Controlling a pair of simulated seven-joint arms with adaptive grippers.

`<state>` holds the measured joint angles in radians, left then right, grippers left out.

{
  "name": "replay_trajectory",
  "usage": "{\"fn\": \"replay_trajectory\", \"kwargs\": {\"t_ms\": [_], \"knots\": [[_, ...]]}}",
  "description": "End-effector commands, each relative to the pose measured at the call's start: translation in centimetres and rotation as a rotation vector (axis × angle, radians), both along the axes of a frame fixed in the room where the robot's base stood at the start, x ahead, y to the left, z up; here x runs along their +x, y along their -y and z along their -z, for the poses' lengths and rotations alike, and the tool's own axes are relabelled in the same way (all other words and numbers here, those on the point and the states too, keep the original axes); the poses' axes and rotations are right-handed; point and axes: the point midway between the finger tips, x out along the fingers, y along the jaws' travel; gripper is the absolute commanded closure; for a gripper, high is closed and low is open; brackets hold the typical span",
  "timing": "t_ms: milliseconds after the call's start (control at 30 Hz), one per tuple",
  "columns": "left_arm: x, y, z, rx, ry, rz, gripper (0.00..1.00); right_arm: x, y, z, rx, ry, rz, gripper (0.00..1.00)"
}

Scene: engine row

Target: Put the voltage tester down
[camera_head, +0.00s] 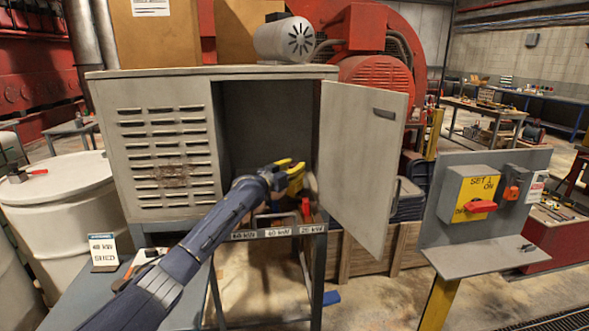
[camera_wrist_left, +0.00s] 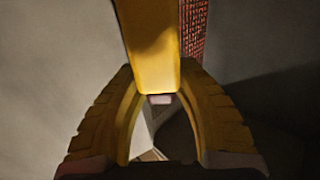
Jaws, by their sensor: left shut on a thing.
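My left gripper (camera_head: 290,178) reaches into the open front of the grey cabinet (camera_head: 168,150). Its yellow fingers also show in the left wrist view (camera_wrist_left: 160,110). They are shut on a long yellow thing, which I take to be the voltage tester (camera_wrist_left: 150,50). The tester extends away from the fingers at the top of that view. In the head view I cannot clearly separate the tester from the yellow fingers. Whether it touches the cabinet cannot be told. My right gripper is not in view.
The cabinet door (camera_head: 360,160) stands open to the right of my arm. A label strip (camera_head: 278,231) runs along the cabinet's lower edge. A switch box (camera_head: 474,195) with a red handle stands at right. A small sign (camera_head: 103,252) stands at left, near a white drum (camera_head: 62,205).

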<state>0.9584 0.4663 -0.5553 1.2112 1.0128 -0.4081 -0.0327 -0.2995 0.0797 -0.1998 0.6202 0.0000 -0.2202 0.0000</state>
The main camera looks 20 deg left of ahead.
Motion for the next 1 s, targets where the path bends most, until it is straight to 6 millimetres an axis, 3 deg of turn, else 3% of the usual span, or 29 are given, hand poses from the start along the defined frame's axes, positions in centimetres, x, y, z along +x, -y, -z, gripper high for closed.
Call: {"fn": "replay_trajectory", "kwargs": {"t_ms": [167,200,367,700,1000], "knots": [[0.0,0.0,0.2,-0.002,0.002,0.0,1.0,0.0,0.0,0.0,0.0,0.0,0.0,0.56],[0.0,0.0,0.3,-0.001,0.001,0.0,0.62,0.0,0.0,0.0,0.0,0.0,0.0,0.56],[0.0,0.0,0.3,0.0,0.0,0.0,0.45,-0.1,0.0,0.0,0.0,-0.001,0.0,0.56],[-0.1,0.0,-0.1,0.0,0.0,0.0,0.45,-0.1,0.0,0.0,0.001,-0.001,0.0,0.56],[-3.3,-1.3,0.0,0.002,0.001,0.0,0.45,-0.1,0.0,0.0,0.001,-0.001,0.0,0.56]]}}
